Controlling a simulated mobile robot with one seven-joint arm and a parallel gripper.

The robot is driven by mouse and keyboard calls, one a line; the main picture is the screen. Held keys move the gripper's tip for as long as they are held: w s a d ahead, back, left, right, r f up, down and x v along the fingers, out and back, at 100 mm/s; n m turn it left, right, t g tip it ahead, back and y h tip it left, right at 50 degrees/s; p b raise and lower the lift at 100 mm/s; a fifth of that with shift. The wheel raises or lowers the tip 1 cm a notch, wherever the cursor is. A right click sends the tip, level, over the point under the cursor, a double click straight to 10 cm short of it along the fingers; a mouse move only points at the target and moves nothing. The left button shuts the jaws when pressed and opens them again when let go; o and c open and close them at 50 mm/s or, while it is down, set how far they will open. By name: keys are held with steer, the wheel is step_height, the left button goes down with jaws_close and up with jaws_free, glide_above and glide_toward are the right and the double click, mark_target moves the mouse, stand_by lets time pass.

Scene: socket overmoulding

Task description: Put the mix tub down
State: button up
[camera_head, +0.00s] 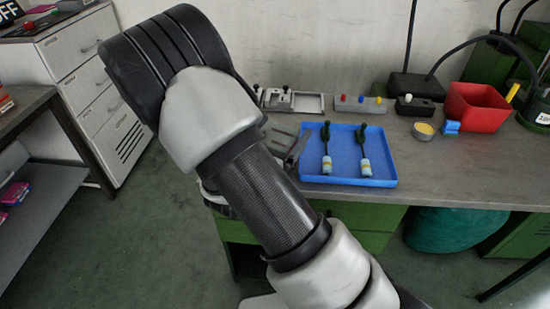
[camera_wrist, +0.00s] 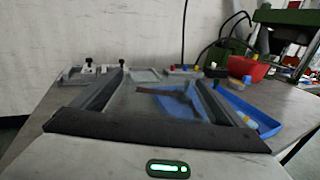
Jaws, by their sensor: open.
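A small round tub with yellow contents (camera_head: 423,131), which looks like the mix tub, stands upright on the workbench (camera_head: 455,180) right of the blue tray. It also shows in the wrist view as a small tan-topped round tub (camera_wrist: 246,80). My gripper (camera_wrist: 160,78) is open, with its two fingers wide apart and nothing held between them. In the head view my gripper (camera_head: 288,143) is partly hidden by my arm, at the left of the blue tray. The tub is apart from it, beyond the tray.
A blue tray (camera_head: 346,178) holds two dark-handled items with pale ends. A red bin (camera_head: 477,107), blue block (camera_head: 451,127) and black switch box (camera_head: 415,106) are near the tub. Grey fixtures (camera_head: 361,104) line the wall. Bare benchtop lies right of the tray.

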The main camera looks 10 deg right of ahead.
steer(key=shift+r, duration=0.1)
steer(key=c, duration=1.6)
